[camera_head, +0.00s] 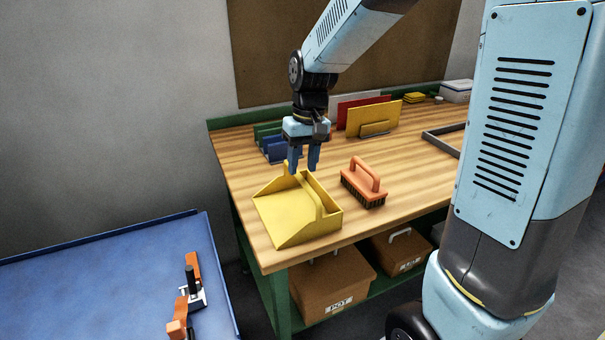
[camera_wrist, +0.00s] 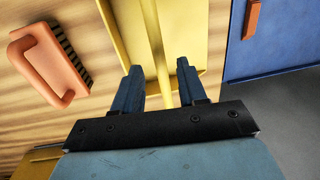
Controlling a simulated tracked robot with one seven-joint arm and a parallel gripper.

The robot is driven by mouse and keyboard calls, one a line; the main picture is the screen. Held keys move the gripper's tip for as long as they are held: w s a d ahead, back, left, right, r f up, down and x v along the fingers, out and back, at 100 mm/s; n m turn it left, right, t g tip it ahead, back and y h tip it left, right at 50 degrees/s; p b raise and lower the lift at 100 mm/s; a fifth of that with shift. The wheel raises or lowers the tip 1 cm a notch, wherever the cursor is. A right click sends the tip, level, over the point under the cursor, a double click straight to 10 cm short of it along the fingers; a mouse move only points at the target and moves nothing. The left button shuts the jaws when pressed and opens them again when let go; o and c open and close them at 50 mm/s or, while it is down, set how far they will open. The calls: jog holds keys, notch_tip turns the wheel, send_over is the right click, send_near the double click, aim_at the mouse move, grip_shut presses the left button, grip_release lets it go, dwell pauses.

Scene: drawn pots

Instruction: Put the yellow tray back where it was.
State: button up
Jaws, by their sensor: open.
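The yellow tray (camera_head: 275,214) is shaped like a dustpan with a raised handle. It sits on the wooden bench near its front left corner. My gripper (camera_head: 303,165) points down above the tray's back end, with its fingers apart. In the wrist view the tray (camera_wrist: 122,20) lies beyond my open gripper (camera_wrist: 158,68), and its handle (camera_wrist: 153,40) lines up with the gap between the fingers. I cannot tell whether the fingers touch it.
An orange brush (camera_head: 364,183) stands right of the tray. Behind are racks with blue, green, red and yellow panels (camera_head: 375,118). A blue table (camera_head: 105,280) with an orange-handled clamp (camera_head: 192,293) is at left. Brown boxes (camera_head: 330,283) sit under the bench.

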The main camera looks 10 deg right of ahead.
notch_tip(320, 180, up, 8)
jog(key=s+d+r+m+t, duration=0.1)
jog(key=s+d+r+t, duration=0.1)
jog(key=s+d, duration=0.5)
jog(key=s+d+r+m+t+h, duration=0.1)
jog(key=s+d+r+m+t, duration=0.1)
jog(key=s+d+t, duration=0.2)
jog(key=s+d, duration=0.3)
jog(key=s, duration=0.4)
jog(key=shift+r, duration=0.2)
